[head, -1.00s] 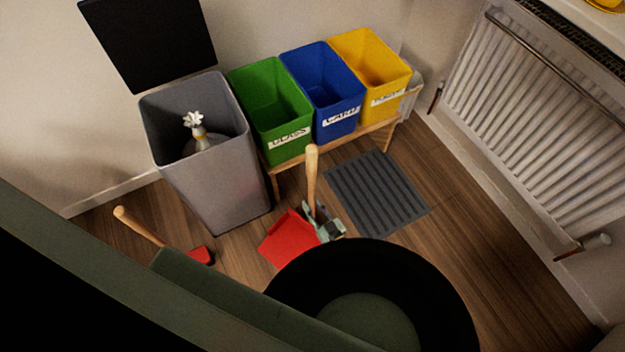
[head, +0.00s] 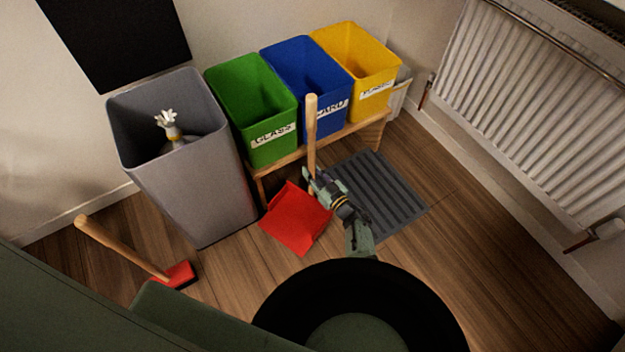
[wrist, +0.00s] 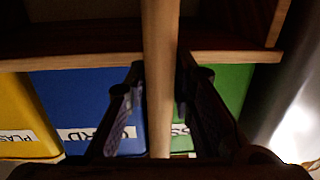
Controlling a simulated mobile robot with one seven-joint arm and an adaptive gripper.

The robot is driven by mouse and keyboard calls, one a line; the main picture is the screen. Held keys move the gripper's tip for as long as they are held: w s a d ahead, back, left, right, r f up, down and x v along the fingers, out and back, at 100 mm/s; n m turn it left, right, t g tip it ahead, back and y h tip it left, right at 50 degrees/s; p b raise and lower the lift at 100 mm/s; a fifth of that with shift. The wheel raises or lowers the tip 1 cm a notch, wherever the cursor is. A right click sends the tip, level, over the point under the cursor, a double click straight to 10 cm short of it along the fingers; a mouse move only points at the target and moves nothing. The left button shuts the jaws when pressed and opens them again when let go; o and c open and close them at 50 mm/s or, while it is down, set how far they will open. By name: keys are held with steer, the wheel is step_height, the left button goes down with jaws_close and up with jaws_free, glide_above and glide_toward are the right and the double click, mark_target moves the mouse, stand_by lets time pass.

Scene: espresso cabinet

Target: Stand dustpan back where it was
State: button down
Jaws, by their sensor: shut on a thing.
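The dustpan has a red pan (head: 296,218) and a long wooden handle (head: 311,130) that rises upright from it in the head view. My gripper (head: 314,182) is shut on the lower part of this handle. In the wrist view the handle (wrist: 159,80) runs between the two fingers of my gripper (wrist: 160,95). The red pan is in front of the bin bench, right of the grey bin. I cannot tell whether the pan touches the floor.
A grey bin (head: 200,190) with a bottle inside stands left. Green (head: 270,145), blue (head: 335,115) and yellow (head: 375,85) bins stand on a wooden bench (head: 290,160). A red brush (head: 178,275) is at lower left. A dark mat (head: 385,190) and radiator (head: 540,120) are right.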

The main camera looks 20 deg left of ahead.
step_height(320, 180, down, 3)
steer(key=shift+r+b, duration=0.1)
steer(key=shift+b, duration=1.05)
steer(key=c, duration=1.4)
jaws_free()
steer(key=shift+f, duration=0.25)
steer(key=shift+o, duration=0.2)
steer(key=shift+r, duration=0.15)
steer(key=p+v, duration=0.4)
steer(key=v, duration=0.8)
